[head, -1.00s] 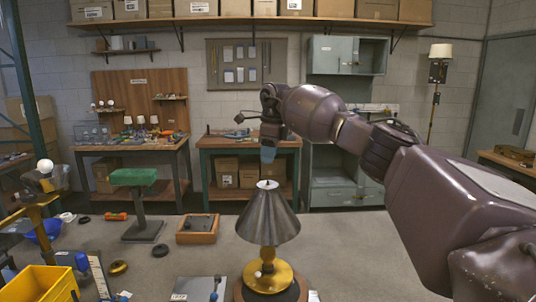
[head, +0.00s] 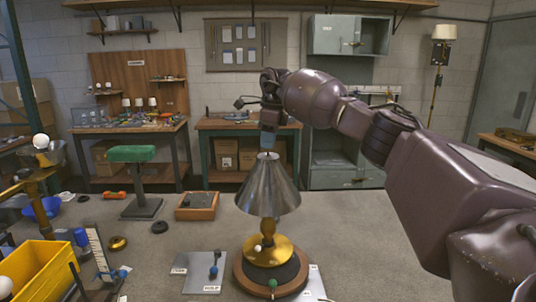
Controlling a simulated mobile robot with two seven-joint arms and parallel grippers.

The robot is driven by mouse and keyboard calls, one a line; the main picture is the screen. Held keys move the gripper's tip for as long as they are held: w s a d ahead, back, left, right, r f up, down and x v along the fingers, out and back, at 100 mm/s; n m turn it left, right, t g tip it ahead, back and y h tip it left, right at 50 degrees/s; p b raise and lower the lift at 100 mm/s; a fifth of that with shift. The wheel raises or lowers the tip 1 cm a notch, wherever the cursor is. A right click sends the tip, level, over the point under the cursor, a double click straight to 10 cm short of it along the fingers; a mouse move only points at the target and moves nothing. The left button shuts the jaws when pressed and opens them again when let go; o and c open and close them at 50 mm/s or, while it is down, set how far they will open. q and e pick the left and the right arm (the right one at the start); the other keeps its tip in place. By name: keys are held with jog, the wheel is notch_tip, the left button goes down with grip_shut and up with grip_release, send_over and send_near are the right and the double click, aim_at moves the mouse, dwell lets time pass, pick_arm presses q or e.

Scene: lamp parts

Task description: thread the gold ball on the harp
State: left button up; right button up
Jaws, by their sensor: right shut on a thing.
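The lamp stands upright on a round wooden turntable (head: 243,278), with a gold base (head: 280,252) and a grey metal cone shade (head: 268,190). The harp is hidden inside the shade; only a small pale tip shows at the shade's top opening (head: 267,156). My right gripper (head: 268,145) points down just above that opening, roughly centred over it. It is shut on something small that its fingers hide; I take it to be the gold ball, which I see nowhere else. I cannot tell whether it touches the harp's tip. My left gripper is not in view.
A yellow bin (head: 40,268) stands at the front left, near a gold stand with a white bulb (head: 41,141). A grey plate (head: 205,272) with a switch lies left of the turntable. A wooden tray (head: 197,206) sits behind.

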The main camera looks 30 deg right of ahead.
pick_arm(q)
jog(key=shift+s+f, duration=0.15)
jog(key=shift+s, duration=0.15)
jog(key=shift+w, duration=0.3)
pick_arm(e)
jog(key=shift+f, duration=0.5)
jog(key=shift+f, duration=0.35)
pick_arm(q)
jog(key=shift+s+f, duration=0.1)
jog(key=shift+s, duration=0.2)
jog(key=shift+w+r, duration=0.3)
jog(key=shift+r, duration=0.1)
pick_arm(e)
jog(key=shift+f, duration=0.25)
dwell(0.6)
jog(key=o, duration=0.4)
jog(key=shift+c, duration=0.2)
jog(key=c, duration=0.5)
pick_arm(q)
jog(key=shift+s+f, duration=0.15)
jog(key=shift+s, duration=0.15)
pick_arm(e)
jog(key=shift+o, duration=0.2)
jog(key=shift+f, duration=0.1)
